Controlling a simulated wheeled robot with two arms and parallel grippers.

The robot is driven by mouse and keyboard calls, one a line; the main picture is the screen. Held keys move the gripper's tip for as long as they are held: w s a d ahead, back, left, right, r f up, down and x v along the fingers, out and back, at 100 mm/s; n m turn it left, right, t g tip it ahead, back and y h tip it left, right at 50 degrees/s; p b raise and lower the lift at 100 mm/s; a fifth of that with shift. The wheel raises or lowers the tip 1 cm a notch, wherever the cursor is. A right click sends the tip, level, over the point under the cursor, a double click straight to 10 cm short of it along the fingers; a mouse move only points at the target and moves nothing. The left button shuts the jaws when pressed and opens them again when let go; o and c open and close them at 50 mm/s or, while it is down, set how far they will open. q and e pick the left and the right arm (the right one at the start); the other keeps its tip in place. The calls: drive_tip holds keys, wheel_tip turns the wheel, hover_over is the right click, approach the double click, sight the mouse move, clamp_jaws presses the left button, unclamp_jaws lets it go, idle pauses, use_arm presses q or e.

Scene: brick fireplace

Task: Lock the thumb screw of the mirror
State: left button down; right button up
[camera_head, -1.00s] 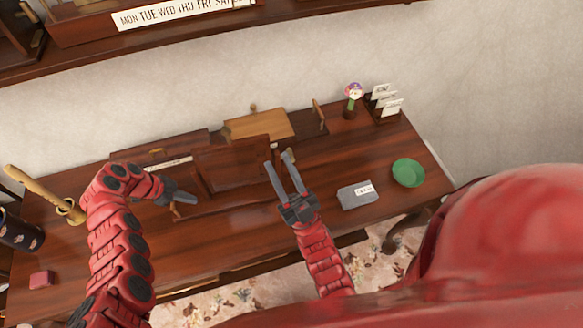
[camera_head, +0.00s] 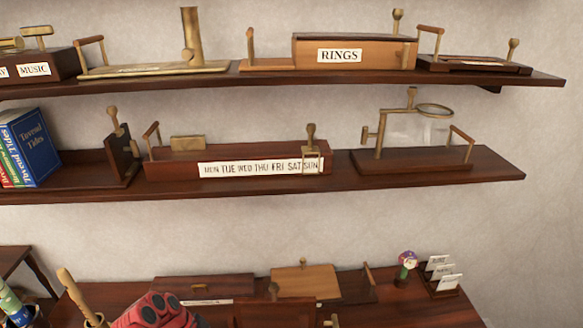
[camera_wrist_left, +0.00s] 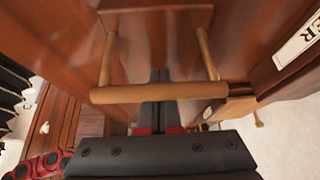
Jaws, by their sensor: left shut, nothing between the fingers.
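In the left wrist view, a wooden bar handle (camera_wrist_left: 120,95) on two posts crosses in front of dark polished wood. My left gripper (camera_wrist_left: 160,76) is shut and empty, its fingers passing behind the bar. In the head view only my red left arm shows at the bottom. My right gripper is out of view.
Two wall shelves are above the desk. The middle shelf (camera_head: 90,196) holds books (camera_head: 30,148), a weekday box (camera_head: 235,160) and a round lens on a stand (camera_head: 435,110). A RINGS box (camera_head: 350,75) is on the top shelf. A card holder (camera_head: 442,278) stands on the desk's right.

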use_arm(q)
drive_tip(key=shift+r, duration=1.6)
drive_tip(key=shift+s+r, duration=0.1)
drive_tip(key=shift+r, duration=1)
